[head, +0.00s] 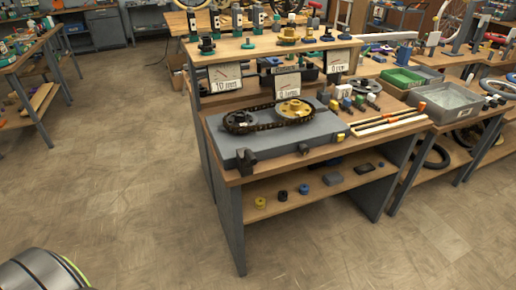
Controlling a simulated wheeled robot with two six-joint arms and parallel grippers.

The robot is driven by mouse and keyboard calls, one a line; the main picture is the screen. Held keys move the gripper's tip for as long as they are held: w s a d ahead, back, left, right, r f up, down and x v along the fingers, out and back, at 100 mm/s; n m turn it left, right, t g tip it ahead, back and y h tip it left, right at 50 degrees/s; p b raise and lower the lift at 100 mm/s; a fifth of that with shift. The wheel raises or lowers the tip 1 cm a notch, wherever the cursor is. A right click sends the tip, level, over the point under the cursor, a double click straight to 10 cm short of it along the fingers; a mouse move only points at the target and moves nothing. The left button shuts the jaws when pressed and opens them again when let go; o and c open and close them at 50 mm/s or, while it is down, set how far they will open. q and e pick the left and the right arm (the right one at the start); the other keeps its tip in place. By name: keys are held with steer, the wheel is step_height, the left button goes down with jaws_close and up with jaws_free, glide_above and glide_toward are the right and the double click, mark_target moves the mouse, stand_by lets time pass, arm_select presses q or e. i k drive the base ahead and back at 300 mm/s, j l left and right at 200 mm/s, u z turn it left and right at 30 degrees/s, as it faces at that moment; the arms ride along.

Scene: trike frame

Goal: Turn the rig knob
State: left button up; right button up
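The rig is a grey block (225,146) on the workbench, with a dark chain (258,128) looped around two sprockets. The left sprocket (240,121) is grey and the right sprocket (292,109) is yellow-gold. A dark block-like part (246,158) sits at the rig's front left corner. A small dark part with a yellow piece (339,137) is at its front right. I cannot tell which of these is the knob, or how it is turned. Neither of my grippers is in view.
The workbench (290,157) has a lower shelf with small parts (260,202) and an upper shelf with several signs (225,76). Rods (388,122) and a grey bin (444,101) lie to the right. Open floor (110,185) spreads left and in front.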

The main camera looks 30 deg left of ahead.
mark_target(304, 150)
steer(key=i+l+u, duration=0.1)
steer(key=u, duration=0.4)
steer(key=i+l+u, duration=0.15)
steer(key=u, duration=0.3)
steer(key=i+l+u, duration=0.15)
steer(key=u, duration=0.35)
steer(key=l+u, duration=0.3)
steer(key=u, duration=0.15)
steer(key=i, duration=0.05)
